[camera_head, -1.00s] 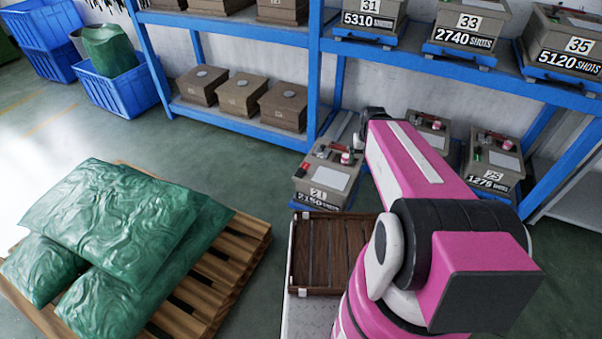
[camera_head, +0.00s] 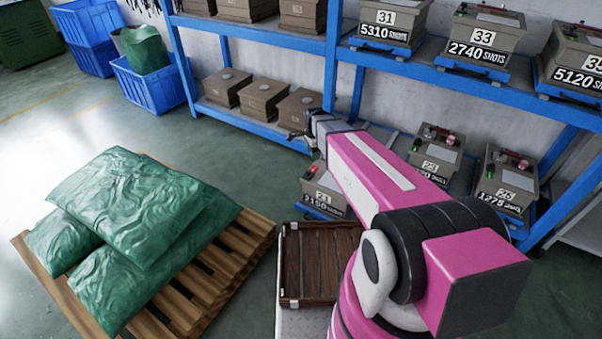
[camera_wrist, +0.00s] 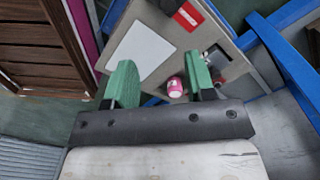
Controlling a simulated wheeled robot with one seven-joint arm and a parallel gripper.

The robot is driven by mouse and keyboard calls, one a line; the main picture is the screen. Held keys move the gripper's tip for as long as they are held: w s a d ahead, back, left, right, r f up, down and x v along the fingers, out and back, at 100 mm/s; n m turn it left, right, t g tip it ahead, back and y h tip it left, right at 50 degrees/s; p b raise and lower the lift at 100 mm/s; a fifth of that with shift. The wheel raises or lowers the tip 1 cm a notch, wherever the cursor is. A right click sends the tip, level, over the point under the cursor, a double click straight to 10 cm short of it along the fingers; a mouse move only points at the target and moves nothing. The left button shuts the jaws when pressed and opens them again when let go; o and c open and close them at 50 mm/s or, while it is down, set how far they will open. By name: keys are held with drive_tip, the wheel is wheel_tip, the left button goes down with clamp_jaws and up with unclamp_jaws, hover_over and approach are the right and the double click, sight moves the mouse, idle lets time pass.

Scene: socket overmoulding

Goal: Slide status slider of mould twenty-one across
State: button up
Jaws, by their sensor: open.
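Mould twenty-one (camera_head: 322,190) is a grey-brown box on the lower shelf, with a "21" plate and a "2150 shots" label; my arm covers much of its top. In the wrist view my gripper (camera_wrist: 160,82) is open, with two green fingers apart over a mould top (camera_wrist: 168,15), apparently twenty-one's. A pink-and-white cap (camera_wrist: 175,87) shows between the fingers. A grey plate with a red part (camera_wrist: 218,60) is beside the right finger, partly hidden. I cannot tell which part is the slider.
A white panel (camera_wrist: 140,50) and a red label (camera_wrist: 188,15) are on the mould top. Moulds twenty-three (camera_head: 432,155) and twenty-five (camera_head: 505,180) stand to the right. Blue shelf posts (camera_head: 332,60) are close by. A slatted brown tray (camera_head: 318,265) is in front.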

sight(308, 171)
drive_tip(key=shift+m, duration=0.5)
drive_tip(key=f, duration=0.3)
drive_tip(key=a+f, duration=0.1)
drive_tip(key=f, duration=0.3)
drive_tip(key=a+f, duration=0.1)
drive_tip(key=f, duration=0.3)
drive_tip(key=shift+w+f, duration=0.15)
drive_tip(key=shift+w, duration=0.25)
clamp_jaws()
